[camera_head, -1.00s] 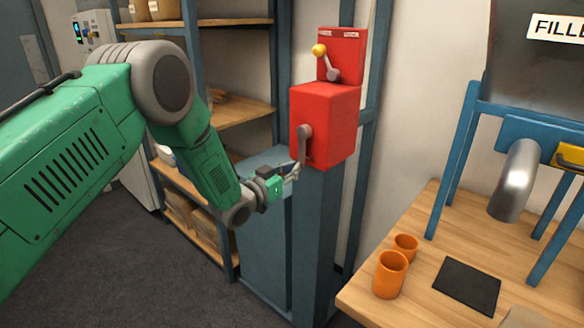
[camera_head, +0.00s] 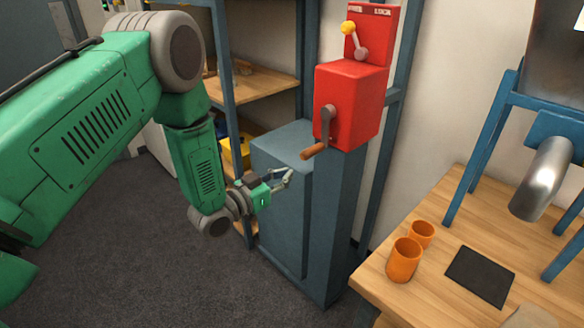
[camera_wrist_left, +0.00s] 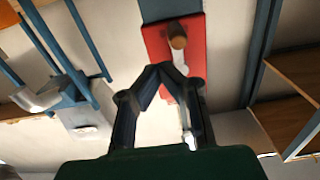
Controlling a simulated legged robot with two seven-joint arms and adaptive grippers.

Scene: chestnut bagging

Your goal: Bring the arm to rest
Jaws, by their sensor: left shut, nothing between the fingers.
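My left arm comes in from the left, green with grey joints. My left gripper (camera_head: 282,181) is shut and empty, in front of the blue-grey cabinet and below the red crank box (camera_head: 347,106). The crank's brown handle (camera_head: 314,151) is above and to the right of the gripper, apart from it in the picture. In the left wrist view the fingertips (camera_wrist_left: 167,68) come together in front of the red box (camera_wrist_left: 162,38). My right gripper is not in view.
The blue-grey cabinet (camera_head: 318,215) stands behind the gripper. Wooden shelves (camera_head: 262,92) are behind the arm. A wooden table (camera_head: 440,240) with two orange cups (camera_head: 404,259) and a dark mat (camera_head: 480,275) is at right. The grey floor (camera_head: 140,255) is open below the arm.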

